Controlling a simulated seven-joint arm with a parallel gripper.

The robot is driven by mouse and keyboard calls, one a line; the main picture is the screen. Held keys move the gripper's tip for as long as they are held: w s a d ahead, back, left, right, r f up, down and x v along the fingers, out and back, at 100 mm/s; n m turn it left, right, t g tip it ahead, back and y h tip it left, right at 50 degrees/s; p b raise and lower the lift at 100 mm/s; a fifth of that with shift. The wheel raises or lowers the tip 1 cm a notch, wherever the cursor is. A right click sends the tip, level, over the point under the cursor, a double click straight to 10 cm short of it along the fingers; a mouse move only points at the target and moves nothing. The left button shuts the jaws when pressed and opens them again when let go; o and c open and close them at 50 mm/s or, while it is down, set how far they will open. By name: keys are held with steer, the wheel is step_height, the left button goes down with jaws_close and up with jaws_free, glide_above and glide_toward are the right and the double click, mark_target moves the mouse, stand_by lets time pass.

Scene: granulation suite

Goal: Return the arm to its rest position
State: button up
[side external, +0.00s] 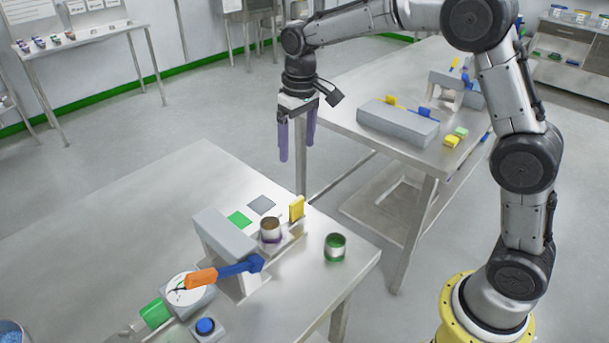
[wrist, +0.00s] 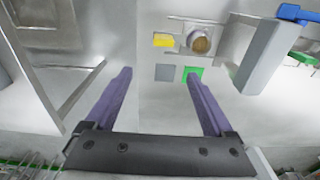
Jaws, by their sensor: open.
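My gripper (side external: 298,135) has two purple fingers pointing down, spread apart with nothing between them. In the side external view it hangs in the air beyond the front table, near the left end of the back table. In the wrist view my gripper (wrist: 157,95) is open and empty. My arm reaches up from its yellow base at the lower right and bends over to the left.
On the front table (side external: 110,215) stand a grey block fixture (side external: 222,235) with a blue-and-orange lever (side external: 238,267), a cup (side external: 270,230) with a purple base, a green-banded cup (side external: 335,247) and a yellow tab (side external: 297,208). The back table (side external: 345,85) holds a grey box (side external: 397,122).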

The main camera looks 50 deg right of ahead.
steer(key=s+d+r+t, duration=0.1)
steer(key=s+r+t, duration=0.3)
steer(key=s+r, duration=1)
steer(key=s+f, duration=0.4)
steer(key=s, duration=0.4)
steer(key=s+f+t, duration=0.1)
steer(key=s+f, duration=0.4)
steer(key=s, duration=0.3)
steer(key=shift+d, duration=0.25)
